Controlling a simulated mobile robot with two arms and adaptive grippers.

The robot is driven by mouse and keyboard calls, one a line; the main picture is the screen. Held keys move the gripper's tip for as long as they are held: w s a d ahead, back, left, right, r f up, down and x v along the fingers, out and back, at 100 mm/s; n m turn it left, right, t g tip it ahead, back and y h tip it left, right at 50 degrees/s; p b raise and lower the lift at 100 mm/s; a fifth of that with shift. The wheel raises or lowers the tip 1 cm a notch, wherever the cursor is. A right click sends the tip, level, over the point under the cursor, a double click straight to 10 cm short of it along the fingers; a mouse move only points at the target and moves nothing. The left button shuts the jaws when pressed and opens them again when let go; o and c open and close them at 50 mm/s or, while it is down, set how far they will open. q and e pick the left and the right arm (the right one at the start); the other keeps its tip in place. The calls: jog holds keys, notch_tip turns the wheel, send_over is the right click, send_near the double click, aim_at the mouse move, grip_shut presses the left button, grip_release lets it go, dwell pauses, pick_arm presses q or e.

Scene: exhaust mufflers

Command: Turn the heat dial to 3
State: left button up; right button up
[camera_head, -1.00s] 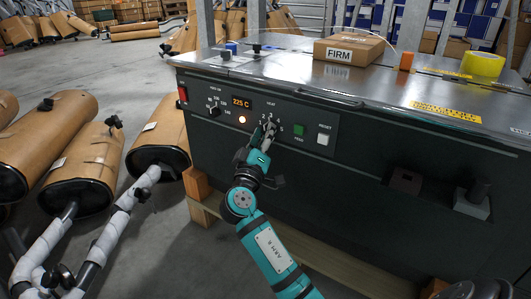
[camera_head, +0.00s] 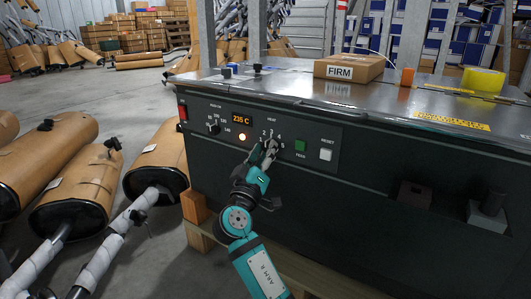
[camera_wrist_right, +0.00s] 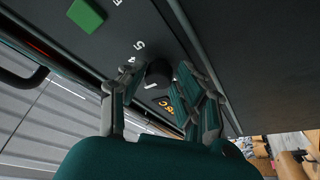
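The heat dial (camera_wrist_right: 158,72) is a small black knob with a white mark, on the dark machine's front panel. In the head view my right gripper (camera_head: 266,152) covers most of it, below the printed numbers. In the right wrist view the gripper's two fingers (camera_wrist_right: 156,82) stand on either side of the knob, partly closed around it. I cannot read which number the mark points to; the fingers hide part of the scale. The orange display (camera_head: 241,120) reads 235 C. My left gripper is not in view.
A lit lamp (camera_head: 242,137), a second dial (camera_head: 214,128), a green button (camera_head: 300,146) and a white reset button (camera_head: 326,155) are near the heat dial. A box marked FIRM (camera_head: 349,68) sits on top. Wrapped mufflers (camera_head: 159,165) lie at left.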

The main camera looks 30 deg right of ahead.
jog(key=o, duration=0.3)
jog(key=shift+o, duration=0.2)
jog(key=shift+r, duration=0.15)
notch_tip(320, 180, up, 10)
jog(key=shift+f, duration=0.1)
